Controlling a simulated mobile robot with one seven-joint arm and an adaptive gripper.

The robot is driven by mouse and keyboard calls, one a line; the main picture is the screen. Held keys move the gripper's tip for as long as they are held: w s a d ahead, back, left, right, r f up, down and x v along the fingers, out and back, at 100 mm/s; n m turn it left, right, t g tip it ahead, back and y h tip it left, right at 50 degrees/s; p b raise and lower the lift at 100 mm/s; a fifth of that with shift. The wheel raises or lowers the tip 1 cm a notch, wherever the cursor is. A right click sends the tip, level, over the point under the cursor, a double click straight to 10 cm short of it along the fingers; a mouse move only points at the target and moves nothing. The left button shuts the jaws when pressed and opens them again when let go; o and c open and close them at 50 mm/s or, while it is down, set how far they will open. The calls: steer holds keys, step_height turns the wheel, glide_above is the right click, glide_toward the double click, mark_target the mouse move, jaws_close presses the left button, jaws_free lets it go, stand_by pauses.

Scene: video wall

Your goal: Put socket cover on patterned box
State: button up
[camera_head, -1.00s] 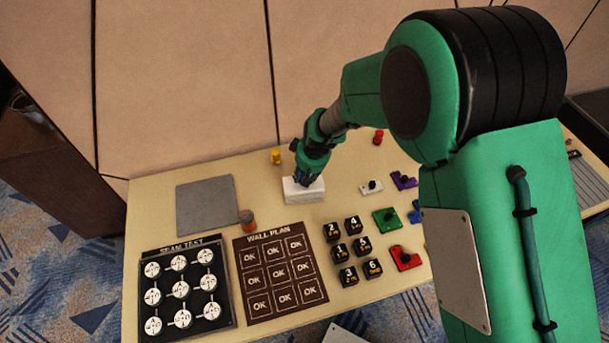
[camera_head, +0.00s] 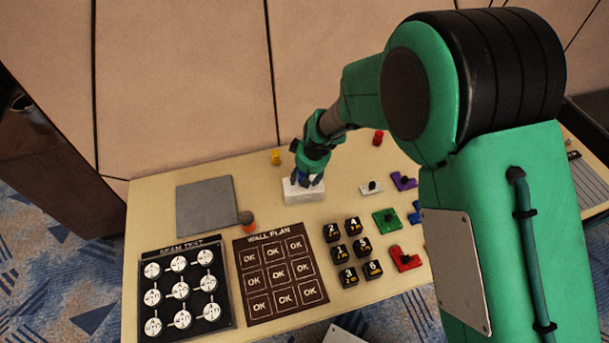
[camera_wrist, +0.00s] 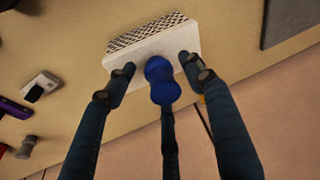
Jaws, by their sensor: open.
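The patterned box (camera_head: 291,193) is a white block near the back middle of the table. In the wrist view the box (camera_wrist: 150,45) shows a black-and-white patterned face and a plain white one. My gripper (camera_head: 306,182) is open over it. In the wrist view my gripper (camera_wrist: 159,72) has two outer fingers at the white face, with a bright blue rounded piece between them. I cannot tell whether that piece is a fingertip or a separate thing, nor whether the fingers touch the box. No piece is clearly recognisable as the socket cover; a white plate with a dark knob (camera_head: 371,187) lies right of the box.
Purple (camera_head: 404,181), green (camera_head: 386,220) and red (camera_head: 405,262) knobbed pieces lie at right. Several black numbered cubes (camera_head: 352,250) stand beside the brown wall plan (camera_head: 280,272). A grey panel (camera_head: 205,205) lies left; bare tabletop surrounds the box.

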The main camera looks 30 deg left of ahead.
steer(key=p+v, duration=0.2)
steer(key=v, duration=1)
stand_by(0.5)
steer(key=s+d+r+m+t, duration=0.1)
steer(key=d+r+m, duration=0.2)
steer(key=d+r, duration=0.9)
steer(key=d+r+m+t, duration=0.1)
steer(key=d+r+m, duration=0.1)
steer(key=d+r, duration=1.05)
steer(key=s+d+r+m+t+h, duration=0.1)
steer(key=s+d+r+m, duration=0.1)
steer(key=s+d, duration=0.7)
steer(key=s+d+r+m+t+h, duration=0.1)
steer(key=s+d+m, duration=0.4)
steer(key=s+d, duration=0.5)
steer(key=d+r, duration=0.1)
steer(key=d, duration=0.4)
steer(key=shift+s+d+r+h, duration=0.2)
steer(key=shift+s+d+h, duration=0.1)
steer(key=shift+d+h, duration=0.1)
